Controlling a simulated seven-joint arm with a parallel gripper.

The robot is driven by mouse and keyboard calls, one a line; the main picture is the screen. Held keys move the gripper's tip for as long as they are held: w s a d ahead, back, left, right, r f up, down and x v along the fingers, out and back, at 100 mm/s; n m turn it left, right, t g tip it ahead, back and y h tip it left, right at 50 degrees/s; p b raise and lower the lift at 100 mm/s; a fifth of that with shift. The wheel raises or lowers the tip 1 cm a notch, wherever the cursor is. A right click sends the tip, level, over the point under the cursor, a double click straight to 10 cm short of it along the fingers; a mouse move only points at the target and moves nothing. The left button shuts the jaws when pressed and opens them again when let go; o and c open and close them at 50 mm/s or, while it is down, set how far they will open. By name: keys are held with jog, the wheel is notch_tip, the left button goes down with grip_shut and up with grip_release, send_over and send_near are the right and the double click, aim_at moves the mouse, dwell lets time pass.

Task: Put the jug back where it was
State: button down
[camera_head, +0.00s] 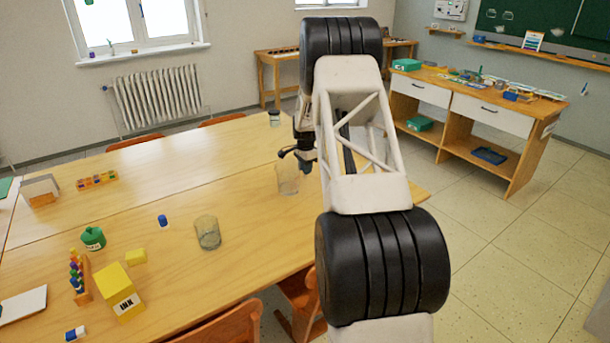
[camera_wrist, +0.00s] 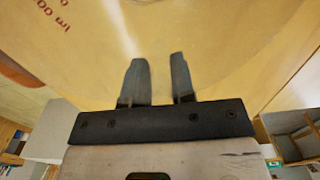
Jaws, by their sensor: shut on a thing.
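A clear jug (camera_head: 287,179) is at the right part of the wooden table, just below my gripper (camera_head: 303,156), partly hidden by my arm. In the wrist view the clear wall of the jug (camera_wrist: 225,45), with red volume markings at the upper left, fills the space around and beyond the two fingers of my gripper (camera_wrist: 158,80). The fingers are shut on the jug. Whether its base touches the table or hangs just above it I cannot tell.
The table between the glass and the jug is bare.

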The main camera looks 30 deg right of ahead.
jog(key=shift+w+d, duration=0.2)
jog(key=shift+w, duration=0.2)
jog(key=shift+f, duration=1.75)
jog(key=shift+f, duration=0.1)
jog(key=c, duration=1)
grip_release()
jog(key=shift+o, duration=0.2)
notch_tip(320, 180, up, 12)
jog(key=shift+r, duration=0.1)
jog(key=shift+a, duration=0.1)
